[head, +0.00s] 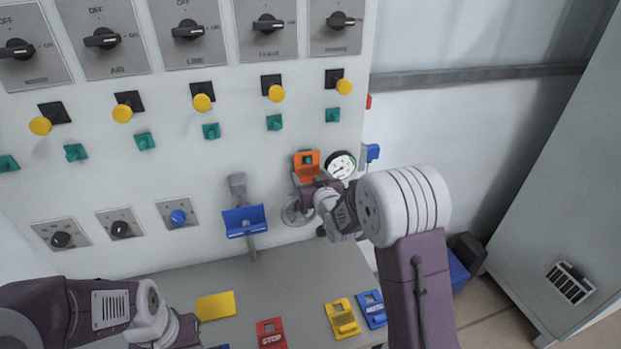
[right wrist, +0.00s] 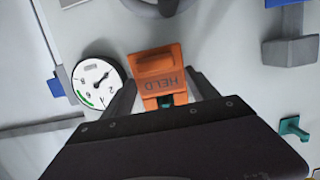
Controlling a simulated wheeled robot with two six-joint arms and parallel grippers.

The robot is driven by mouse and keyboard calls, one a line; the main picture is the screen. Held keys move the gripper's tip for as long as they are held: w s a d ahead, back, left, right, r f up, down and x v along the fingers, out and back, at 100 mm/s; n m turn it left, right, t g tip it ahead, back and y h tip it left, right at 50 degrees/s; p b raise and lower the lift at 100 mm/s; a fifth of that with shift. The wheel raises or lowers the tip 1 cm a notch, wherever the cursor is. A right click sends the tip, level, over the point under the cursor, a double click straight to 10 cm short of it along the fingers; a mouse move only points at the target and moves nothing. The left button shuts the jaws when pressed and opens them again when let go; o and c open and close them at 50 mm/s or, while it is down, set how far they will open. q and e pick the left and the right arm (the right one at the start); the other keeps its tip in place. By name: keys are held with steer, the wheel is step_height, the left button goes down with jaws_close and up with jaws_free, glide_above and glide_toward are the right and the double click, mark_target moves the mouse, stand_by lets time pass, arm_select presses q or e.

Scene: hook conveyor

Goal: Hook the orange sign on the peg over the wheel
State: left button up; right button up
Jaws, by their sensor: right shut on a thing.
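The orange sign (head: 306,172), marked HELD, is upright against the white panel above the grey wheel (head: 291,213). My right gripper (head: 318,184) is shut on it. In the right wrist view, the fingers (right wrist: 160,88) hold the sign (right wrist: 152,66) by its sides, and its lettering is upside down. A teal peg (right wrist: 165,101) shows in the opening at the sign's top end; I cannot tell whether the sign bears on it. The wheel (right wrist: 160,5) is partly cut off there. My left gripper (head: 187,330) is low at the bottom left, its fingers unclear.
A round gauge (head: 340,164) is just right of the sign. A blue piece (head: 244,221) sits on a grey fixture to the left. Teal pegs (head: 274,122) stick out higher up. On the grey ledge lie a yellow plate (head: 215,306), a red STOP sign (head: 271,334) and other signs.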

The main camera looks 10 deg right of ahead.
steer(key=o, duration=1.6)
steer(key=shift+s, duration=0.25)
steer(key=b+v, duration=0.2)
steer(key=v, duration=0.6)
steer(key=shift+s, duration=0.3)
steer(key=shift+r, duration=0.15)
